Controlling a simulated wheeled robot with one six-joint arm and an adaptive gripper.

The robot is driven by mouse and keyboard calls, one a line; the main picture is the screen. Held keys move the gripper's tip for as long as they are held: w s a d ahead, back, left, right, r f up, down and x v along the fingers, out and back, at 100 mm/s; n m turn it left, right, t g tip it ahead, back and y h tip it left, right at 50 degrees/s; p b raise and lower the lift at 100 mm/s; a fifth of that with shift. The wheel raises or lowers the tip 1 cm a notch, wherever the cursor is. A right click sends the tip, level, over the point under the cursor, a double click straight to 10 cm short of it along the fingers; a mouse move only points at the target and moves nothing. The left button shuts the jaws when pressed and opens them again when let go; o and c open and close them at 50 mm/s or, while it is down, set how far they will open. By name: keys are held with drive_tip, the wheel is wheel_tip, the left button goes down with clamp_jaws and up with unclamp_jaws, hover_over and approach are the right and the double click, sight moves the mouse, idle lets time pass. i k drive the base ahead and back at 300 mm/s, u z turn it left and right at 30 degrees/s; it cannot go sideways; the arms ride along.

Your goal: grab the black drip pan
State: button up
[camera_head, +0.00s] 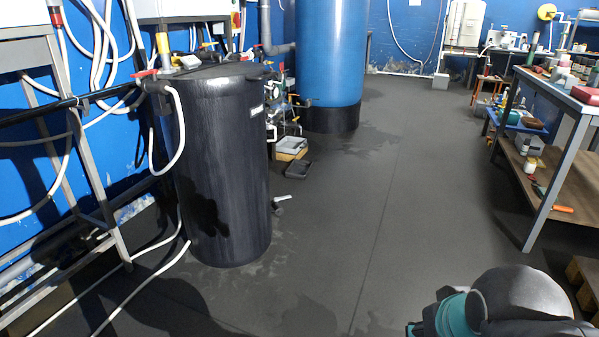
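A small black, shallow, tray-like thing (297,170) lies on the dark floor in the middle of the head view. It looks like the drip pan, but it is small and dark, so its details are hard to tell. It lies to the right of the big black tank, just in front of a grey box (291,144) on a light brown base. Nothing is seen holding it. Part of my arm, black and teal, shows at the bottom right, far from the pan. My gripper is not in view.
A tall black tank (222,165) with hoses stands left of the pan. A blue column (330,55) stands behind it. White hoses (165,262) run over the floor at lower left. A workbench (535,165) lines the right. The central floor (385,210) is clear, with damp patches.

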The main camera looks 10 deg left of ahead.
sight(298, 170)
drive_tip(key=z, duration=0.35)
drive_tip(key=i, duration=6.2)
drive_tip(key=u, duration=3.85)
